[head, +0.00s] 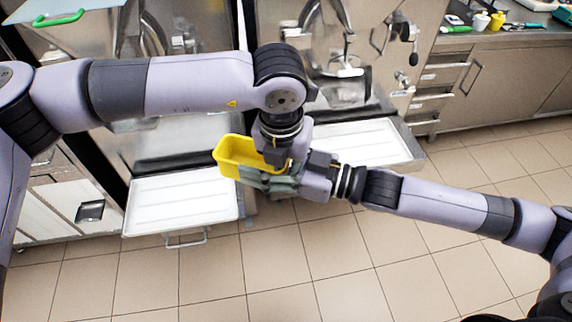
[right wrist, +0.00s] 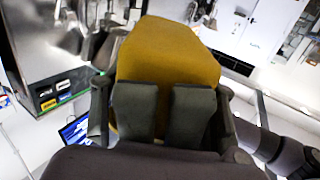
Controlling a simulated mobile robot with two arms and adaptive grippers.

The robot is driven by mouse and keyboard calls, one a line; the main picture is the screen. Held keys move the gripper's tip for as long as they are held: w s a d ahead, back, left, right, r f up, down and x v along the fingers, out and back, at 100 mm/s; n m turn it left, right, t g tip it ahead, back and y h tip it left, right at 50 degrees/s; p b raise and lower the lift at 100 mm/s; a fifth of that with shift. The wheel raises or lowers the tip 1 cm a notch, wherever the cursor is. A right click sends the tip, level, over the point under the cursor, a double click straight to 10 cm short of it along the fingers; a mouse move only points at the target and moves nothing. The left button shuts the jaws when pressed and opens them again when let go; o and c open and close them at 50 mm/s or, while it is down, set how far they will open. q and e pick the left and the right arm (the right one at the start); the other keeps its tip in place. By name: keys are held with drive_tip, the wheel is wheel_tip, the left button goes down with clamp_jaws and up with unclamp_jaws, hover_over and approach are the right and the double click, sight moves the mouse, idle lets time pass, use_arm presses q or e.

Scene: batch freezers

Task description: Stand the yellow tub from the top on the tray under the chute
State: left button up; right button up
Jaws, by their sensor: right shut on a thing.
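The yellow tub (head: 232,158) is held in the air between the two white trays, its open side facing up toward the head camera. My right gripper (head: 268,182) is shut on the tub's near, right-hand part. The right wrist view shows the tub (right wrist: 165,50) beyond the two grey fingers (right wrist: 162,110). My left gripper (head: 292,158) is right beside it, overlapping the right gripper's body in the head view. Its fingers are not clear, nor is whether it touches the tub. The left white tray (head: 180,205) and right white tray (head: 365,145) look empty.
Steel freezer fronts (head: 180,140) stand behind the trays. A counter (head: 500,38) at the top right carries small tubs and tools. A green-handled thing (head: 60,18) lies at the top left. The tiled floor in front is clear.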

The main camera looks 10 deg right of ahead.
use_arm(q)
clamp_jaws()
use_arm(e)
drive_tip(key=o, duration=1.3)
drive_tip(key=shift+c, duration=0.2)
